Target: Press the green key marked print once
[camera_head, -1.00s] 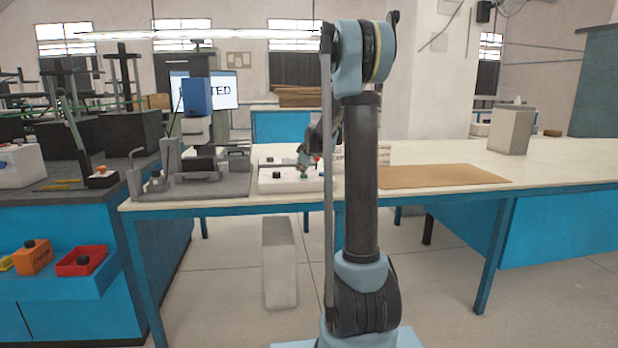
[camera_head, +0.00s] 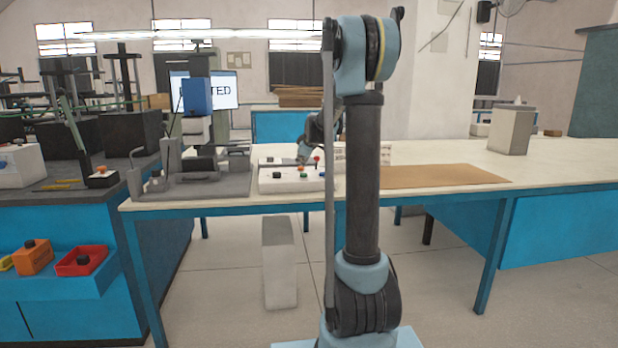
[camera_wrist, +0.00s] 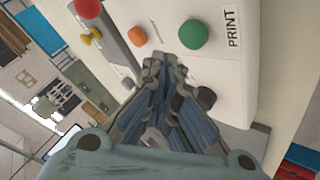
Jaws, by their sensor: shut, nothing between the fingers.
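The green key (camera_wrist: 193,34) sits on a white panel (camera_wrist: 240,75) beside a label reading PRINT. In the head view the green key (camera_head: 303,176) is a small dot on the white box (camera_head: 275,184) on the table. My gripper (camera_wrist: 152,62) is shut and empty, its tips a little short of the key in the wrist picture and apart from it. In the head view my gripper (camera_head: 301,164) hangs just above the box, near the green key. Whether the key is down cannot be told.
A grey press with a blue head (camera_head: 197,95) stands left of the box. A brown mat (camera_head: 440,176) lies to the right.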

